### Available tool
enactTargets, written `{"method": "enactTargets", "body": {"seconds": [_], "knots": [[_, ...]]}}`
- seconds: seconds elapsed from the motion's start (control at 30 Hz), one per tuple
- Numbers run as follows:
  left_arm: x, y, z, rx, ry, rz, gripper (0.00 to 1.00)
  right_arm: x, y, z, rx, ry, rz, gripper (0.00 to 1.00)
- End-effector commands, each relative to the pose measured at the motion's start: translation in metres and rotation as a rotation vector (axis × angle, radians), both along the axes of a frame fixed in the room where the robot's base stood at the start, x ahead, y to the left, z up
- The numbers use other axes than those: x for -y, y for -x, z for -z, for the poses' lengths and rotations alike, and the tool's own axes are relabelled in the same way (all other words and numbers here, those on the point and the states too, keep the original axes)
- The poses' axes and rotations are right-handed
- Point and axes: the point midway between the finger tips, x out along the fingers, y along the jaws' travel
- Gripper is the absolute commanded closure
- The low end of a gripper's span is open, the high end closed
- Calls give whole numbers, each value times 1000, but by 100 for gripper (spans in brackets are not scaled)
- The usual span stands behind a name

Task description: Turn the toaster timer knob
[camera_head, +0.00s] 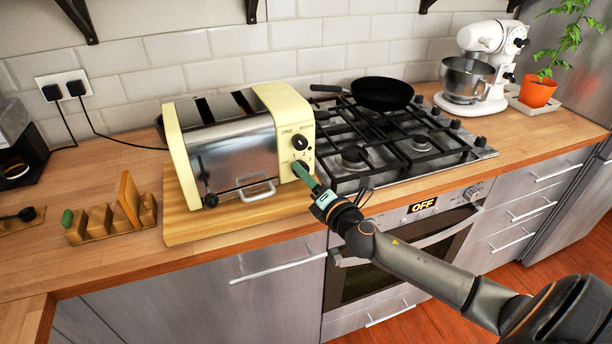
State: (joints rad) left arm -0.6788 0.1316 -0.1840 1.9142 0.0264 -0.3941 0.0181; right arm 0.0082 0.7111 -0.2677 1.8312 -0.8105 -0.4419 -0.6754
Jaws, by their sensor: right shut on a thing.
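The cream and steel toaster (232,150) stands on a wooden board (190,228) at the left of the hob. Its end panel carries a black upper knob (300,142) with "ONE" and a second word printed above it. Small figures below that knob mark a lower dial, the timer knob. My right gripper (301,170) reaches in from the lower right, with its green fingers at the lower dial. It is shut on the timer knob, which the fingers mostly hide. My left gripper is not in view.
A gas hob (385,145) with a black pan (382,93) lies right of the toaster. A wooden rack (112,218) stands to the left. A white mixer (482,68) and a potted plant (537,90) are farther right. An oven (400,255) is below the hob.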

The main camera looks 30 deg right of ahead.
Motion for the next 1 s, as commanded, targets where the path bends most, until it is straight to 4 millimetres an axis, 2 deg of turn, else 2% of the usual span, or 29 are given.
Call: {"method": "enactTargets", "body": {"seconds": [0.47,1.0], "knots": [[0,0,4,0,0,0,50,0,0,1,11,-73,0,100],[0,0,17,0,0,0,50,-1,0,1,78,-501,1,100]]}}
